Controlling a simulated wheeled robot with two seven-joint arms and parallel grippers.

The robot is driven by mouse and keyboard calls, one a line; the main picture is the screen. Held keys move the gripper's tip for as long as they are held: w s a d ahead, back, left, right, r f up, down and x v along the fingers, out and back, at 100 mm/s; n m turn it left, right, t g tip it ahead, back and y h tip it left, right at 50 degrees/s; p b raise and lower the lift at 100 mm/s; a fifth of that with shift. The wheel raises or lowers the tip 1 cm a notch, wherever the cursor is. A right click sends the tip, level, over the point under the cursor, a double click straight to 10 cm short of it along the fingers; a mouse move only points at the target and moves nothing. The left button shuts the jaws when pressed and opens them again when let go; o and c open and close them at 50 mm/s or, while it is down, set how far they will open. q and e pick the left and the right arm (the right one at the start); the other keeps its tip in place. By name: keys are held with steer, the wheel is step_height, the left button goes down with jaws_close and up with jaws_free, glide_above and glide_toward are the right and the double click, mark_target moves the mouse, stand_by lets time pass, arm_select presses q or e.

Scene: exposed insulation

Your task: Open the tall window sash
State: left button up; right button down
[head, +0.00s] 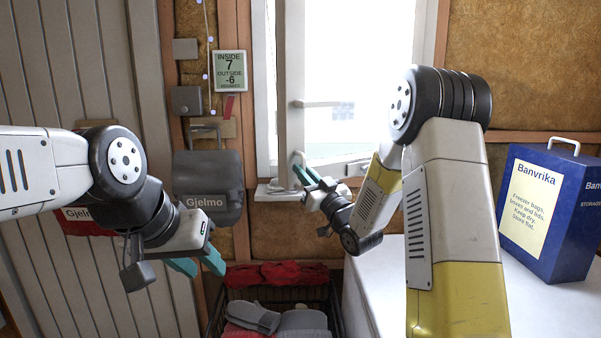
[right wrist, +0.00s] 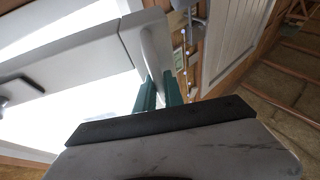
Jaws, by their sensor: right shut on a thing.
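The tall window sash (head: 290,80) is a pale frame with a bright pane, near the middle of the head view. The sash's lower left corner seems to stand out from the window frame; how far is unclear. My left gripper (head: 199,265) is empty, fingers apart, at lower left, away from the window.
A grey Gjelmo box (head: 208,176) hangs on the wall left of the window. Below it is a dark basket (head: 335,300) with mittens and red cloth. A blue Banvrika box (head: 550,210) stands on a white surface (head: 400,290) at right.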

steer(key=shift+d, duration=0.1)
steer(key=c, duration=1.5)
jaws_free()
steer(key=shift+o, duration=0.2)
steer(key=v, duration=0.7)
steer(key=shift+s+d+f, duration=0.2)
steer(key=shift+s, duration=0.1)
steer(key=shift+w, duration=0.1)
